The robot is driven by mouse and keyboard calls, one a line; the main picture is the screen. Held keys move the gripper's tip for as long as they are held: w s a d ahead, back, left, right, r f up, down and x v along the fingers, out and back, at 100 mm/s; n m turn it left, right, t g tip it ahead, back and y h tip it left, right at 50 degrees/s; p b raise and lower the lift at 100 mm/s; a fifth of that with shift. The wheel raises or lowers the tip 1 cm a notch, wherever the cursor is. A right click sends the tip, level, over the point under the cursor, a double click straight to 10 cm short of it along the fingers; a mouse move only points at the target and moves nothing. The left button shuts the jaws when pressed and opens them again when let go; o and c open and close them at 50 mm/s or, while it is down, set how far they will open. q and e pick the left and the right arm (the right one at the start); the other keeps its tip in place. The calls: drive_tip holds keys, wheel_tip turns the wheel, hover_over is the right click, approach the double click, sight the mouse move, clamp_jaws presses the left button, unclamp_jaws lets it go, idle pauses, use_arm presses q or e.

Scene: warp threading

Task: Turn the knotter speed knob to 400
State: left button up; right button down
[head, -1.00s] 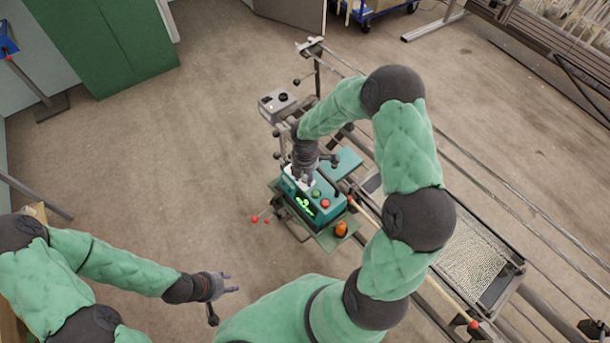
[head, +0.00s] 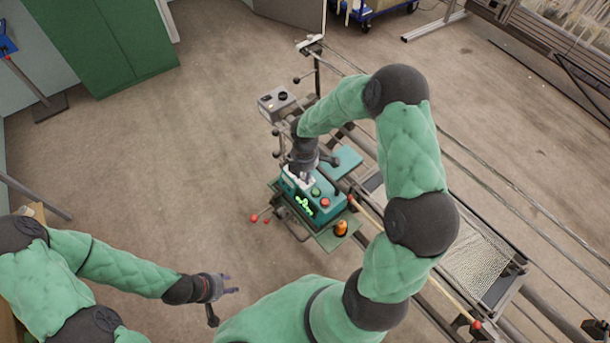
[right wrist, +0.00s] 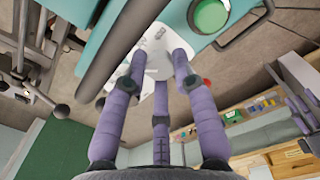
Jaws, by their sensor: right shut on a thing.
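The teal knotter control box (head: 322,212) stands on the machine at the middle of the head view. It has a green button (head: 316,192), a red button (head: 325,202) and a lit green display (head: 304,206) whose digits I cannot read. My right gripper (head: 303,182) reaches down onto the white dial plate at the box's far left end. In the right wrist view its three purple fingers (right wrist: 155,62) close in over the white dial plate (right wrist: 150,88). They are shut on the speed knob, which they hide. The green button (right wrist: 208,15) is beside them. My left gripper (head: 230,285) is open and empty, low over the floor.
An orange knob or lamp (head: 341,228) stands on the near plate. A grey box with a dark dial (head: 277,103) sits behind the knotter. Red-tipped levers (head: 255,218) stick out left. Machine rails run to the right. The floor on the left is clear.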

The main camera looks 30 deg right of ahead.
drive_tip(key=m+b, duration=0.3)
drive_tip(key=m, duration=0.1)
drive_tip(key=shift+f+m, duration=0.15)
drive_tip(key=shift+m, duration=0.15)
drive_tip(key=m+b, duration=0.2)
drive_tip(key=m, duration=0.2)
drive_tip(key=shift+m+b, duration=0.3)
drive_tip(key=m+b, duration=0.2)
drive_tip(key=m, duration=0.2)
drive_tip(key=shift+m+b, duration=1.1)
drive_tip(key=shift+m, duration=1.2)
drive_tip(key=shift+w+r, duration=0.1)
drive_tip(key=shift+r, duration=0.1)
drive_tip(key=c, duration=1.3)
unclamp_jaws()
drive_tip(key=shift+o, duration=0.2)
wheel_tip(320, 180, up, 12)
